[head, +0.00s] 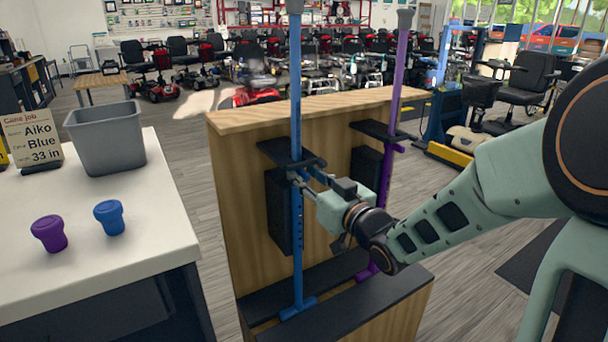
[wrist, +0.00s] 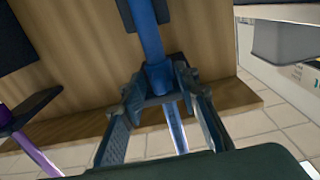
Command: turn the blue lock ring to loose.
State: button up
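A blue cane (head: 297,110) stands upright against the near wooden panel, its foot on the dark ledge. My gripper (head: 299,179) is at the cane just below a dark bracket. In the wrist view my gripper (wrist: 160,88) has one finger on each side of the blue lock ring (wrist: 158,76), and the fingertips look closed against it.
A purple cane (head: 394,95) stands to the right behind my arm. Scooters fill the back.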

jog(key=shift+c, duration=0.4)
grip_shut()
jog(key=shift+d+r+y+p, duration=0.15)
jog(key=shift+y+p, duration=0.15)
jog(key=shift+p, duration=0.2)
jog(key=shift+w+d+r+n+g+y+p, duration=0.1)
jog(key=shift+n+g+y+p, duration=0.3)
jog(key=shift+p, duration=0.2)
jog(key=shift+w+d+r+n+g+y+p, duration=0.1)
jog(key=shift+n+g+y+p, duration=0.25)
jog(key=shift+p, duration=0.25)
jog(key=shift+w+d+f+n+g+y+p, duration=0.15)
jog(key=shift+w+n+g+y+p, duration=0.25)
jog(key=shift+n+g+y+p, duration=0.9)
jog(key=shift+w+d+f+n+g+y+p, duration=0.15)
jog(key=shift+w+n+g+y+p, duration=0.35)
jog(key=shift+n+g+p, duration=1.45)
jog(key=shift+w+d+f+n+g+y+p, duration=0.25)
jog(key=shift+n+g+y+p, duration=0.75)
jog(key=shift+g, duration=1.4)
jog(key=shift+w+a+r+g, duration=0.1)
jog(key=shift+a+r+g, duration=0.1)
jog(key=shift+g, duration=0.1)
